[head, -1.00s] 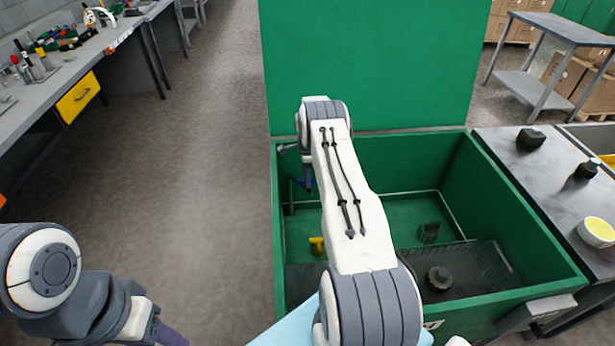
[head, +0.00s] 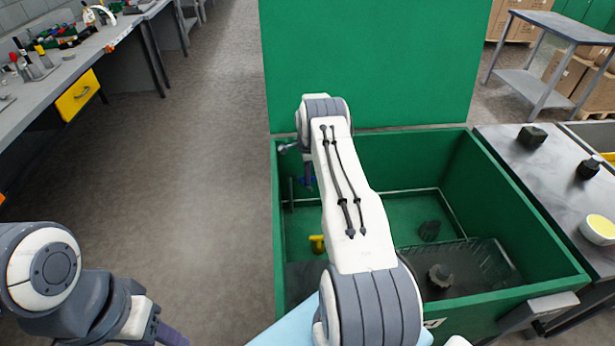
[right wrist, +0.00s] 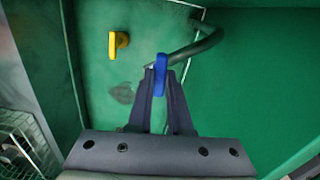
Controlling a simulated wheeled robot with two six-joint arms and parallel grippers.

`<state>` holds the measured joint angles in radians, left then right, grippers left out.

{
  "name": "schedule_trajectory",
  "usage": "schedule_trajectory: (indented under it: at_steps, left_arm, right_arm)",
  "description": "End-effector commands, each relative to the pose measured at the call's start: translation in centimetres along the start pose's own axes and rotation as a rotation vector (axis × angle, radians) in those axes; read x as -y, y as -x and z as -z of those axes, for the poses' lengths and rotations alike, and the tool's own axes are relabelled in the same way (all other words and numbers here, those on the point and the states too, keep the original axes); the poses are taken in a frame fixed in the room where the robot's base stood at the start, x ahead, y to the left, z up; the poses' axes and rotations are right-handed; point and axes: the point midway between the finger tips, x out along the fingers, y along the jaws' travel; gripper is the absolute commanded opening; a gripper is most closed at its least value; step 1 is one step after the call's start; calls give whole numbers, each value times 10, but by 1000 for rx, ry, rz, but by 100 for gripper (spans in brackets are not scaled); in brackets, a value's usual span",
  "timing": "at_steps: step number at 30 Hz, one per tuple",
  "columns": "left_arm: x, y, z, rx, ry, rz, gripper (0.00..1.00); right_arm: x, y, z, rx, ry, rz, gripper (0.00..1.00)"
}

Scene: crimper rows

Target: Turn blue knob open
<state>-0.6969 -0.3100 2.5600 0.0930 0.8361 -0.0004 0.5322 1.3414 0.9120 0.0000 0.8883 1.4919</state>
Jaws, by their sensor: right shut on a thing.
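The blue knob (right wrist: 160,75) sits between the fingertips of my right gripper (right wrist: 161,84) in the right wrist view. That gripper is shut on it, with the blue handle running lengthwise between the fingers. In the head view a bit of the blue knob (head: 313,181) shows inside the green bin, beside the dark fingers of my right gripper (head: 307,180). My right forearm hides part of this area.
A yellow knob (right wrist: 118,42) is near the blue one, and a dark bent pipe (right wrist: 196,48) runs beside it. The green bin (head: 530,210) has walls around my arm and a raised lid (head: 370,60) behind. Dark round parts (head: 440,277) lie inside. A metal table (head: 560,175) adjoins on the right.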

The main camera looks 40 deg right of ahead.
Motion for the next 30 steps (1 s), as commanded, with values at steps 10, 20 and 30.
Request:
schedule_trajectory:
  at_steps: [10,20,30]
  left_arm:
    - [2,-29,-2,0,0,0,50]
    - [3,-45,-2,0,0,0,50]
    - [4,-55,-3,0,0,0,50]
  right_arm:
    - [1,-3,0,-1,287,2,0]
    - [0,-1,0,-1,601,1,0]
    - [0,0,0,-1,924,1,0]
